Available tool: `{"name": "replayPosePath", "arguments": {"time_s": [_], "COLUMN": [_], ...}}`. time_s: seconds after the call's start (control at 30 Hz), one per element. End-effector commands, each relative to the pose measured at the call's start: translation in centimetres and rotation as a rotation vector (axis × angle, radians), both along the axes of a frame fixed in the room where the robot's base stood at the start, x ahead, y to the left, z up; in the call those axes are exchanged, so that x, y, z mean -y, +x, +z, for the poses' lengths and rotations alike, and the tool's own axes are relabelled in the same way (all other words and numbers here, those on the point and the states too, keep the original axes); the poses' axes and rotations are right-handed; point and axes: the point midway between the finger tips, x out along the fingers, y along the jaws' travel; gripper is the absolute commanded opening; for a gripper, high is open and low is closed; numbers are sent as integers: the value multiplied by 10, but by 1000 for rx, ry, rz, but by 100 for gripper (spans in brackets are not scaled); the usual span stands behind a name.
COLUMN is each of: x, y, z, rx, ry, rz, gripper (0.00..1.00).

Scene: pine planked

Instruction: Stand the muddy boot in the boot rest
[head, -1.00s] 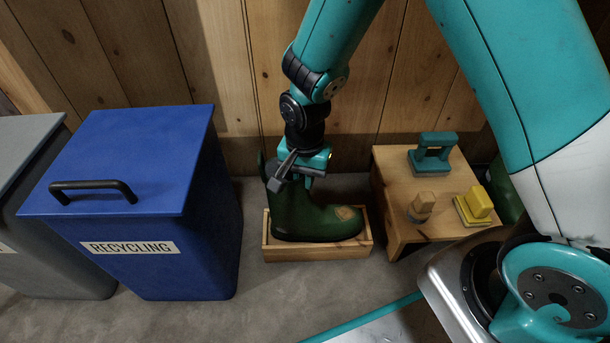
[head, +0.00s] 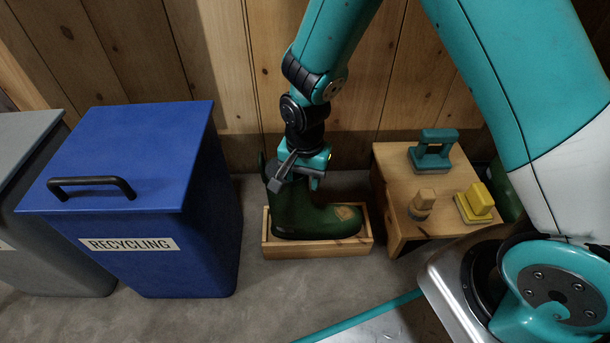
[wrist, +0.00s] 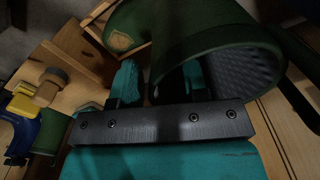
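The dark green boot (head: 305,212) is upright, toe to the right, with a tan muddy patch near its toe. It is inside the outline of the boot rest, a low pale wooden tray (head: 316,251) on the floor. I cannot tell if its sole touches the bottom. My gripper (head: 298,172) is at the top of the shaft. In the wrist view my gripper (wrist: 160,85) has one teal finger outside the boot (wrist: 225,42) and one inside its opening, shut on the rim between them. The tray's edge shows in the wrist view (wrist: 100,15), partly hidden by the boot.
A blue recycling bin (head: 125,200) stands left of the tray, a grey bin (head: 25,210) beyond it. A low wooden bench (head: 395,185) at right holds a teal-handled brush (head: 434,150), a wooden-knobbed one (head: 421,205) and a yellow one (head: 476,204). A plank wall stands behind.

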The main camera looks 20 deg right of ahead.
Motion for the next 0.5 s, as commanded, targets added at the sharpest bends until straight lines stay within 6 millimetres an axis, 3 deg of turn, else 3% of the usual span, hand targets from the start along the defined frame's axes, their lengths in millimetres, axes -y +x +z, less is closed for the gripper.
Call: {"name": "replayPosePath", "arguments": {"time_s": [0.27, 0.37, 0.5], "x": [0, 0, 0], "y": [0, 0, 0], "z": [4, 17, 49], "rx": [-1, 0, 2], "ry": [0, 0, 1], "rz": [0, 0, 0], "gripper": [41, 41, 41]}}
